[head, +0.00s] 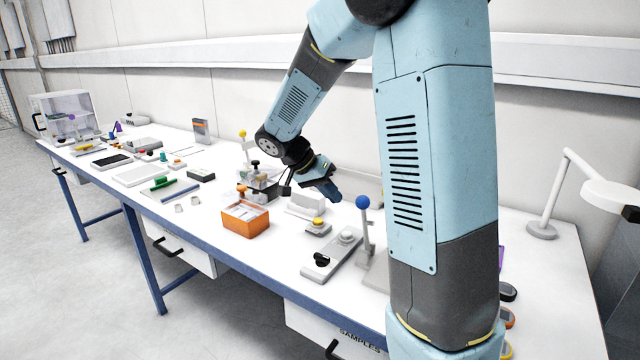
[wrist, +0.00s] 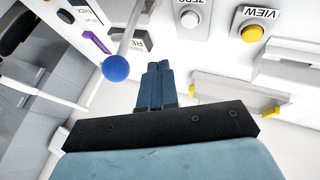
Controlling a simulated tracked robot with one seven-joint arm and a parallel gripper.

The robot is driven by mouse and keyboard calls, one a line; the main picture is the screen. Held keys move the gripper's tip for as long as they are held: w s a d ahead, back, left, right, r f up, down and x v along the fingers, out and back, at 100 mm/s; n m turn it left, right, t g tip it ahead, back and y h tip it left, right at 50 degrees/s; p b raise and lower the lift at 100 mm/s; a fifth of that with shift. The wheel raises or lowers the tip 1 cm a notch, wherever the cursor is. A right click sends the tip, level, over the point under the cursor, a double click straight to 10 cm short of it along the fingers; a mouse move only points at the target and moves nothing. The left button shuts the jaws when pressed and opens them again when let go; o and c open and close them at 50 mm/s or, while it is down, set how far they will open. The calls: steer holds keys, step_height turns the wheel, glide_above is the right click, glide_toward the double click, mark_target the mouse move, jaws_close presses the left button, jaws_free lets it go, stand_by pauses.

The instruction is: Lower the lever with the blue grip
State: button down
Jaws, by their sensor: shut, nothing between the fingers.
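My gripper (head: 332,194) is shut and empty, above the bench and just left of the blue grip in the head view. In the wrist view my closed blue fingers (wrist: 158,82) are apart from the ball.
A yellow button box (head: 318,226) and a grey panel (head: 330,256) with a white button and black knob sit left of the lever. An orange bin (head: 245,222) stands further left. Another lever has a yellow ball (head: 243,133). A white lamp (head: 541,229) stands at right.

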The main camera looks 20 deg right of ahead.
steer(key=shift+s+d+r, duration=0.15)
steer(key=shift+s+d, duration=0.45)
steer(key=shift+s+d+r, duration=0.15)
steer(key=shift+s+d, duration=0.4)
steer(key=shift+s, duration=0.05)
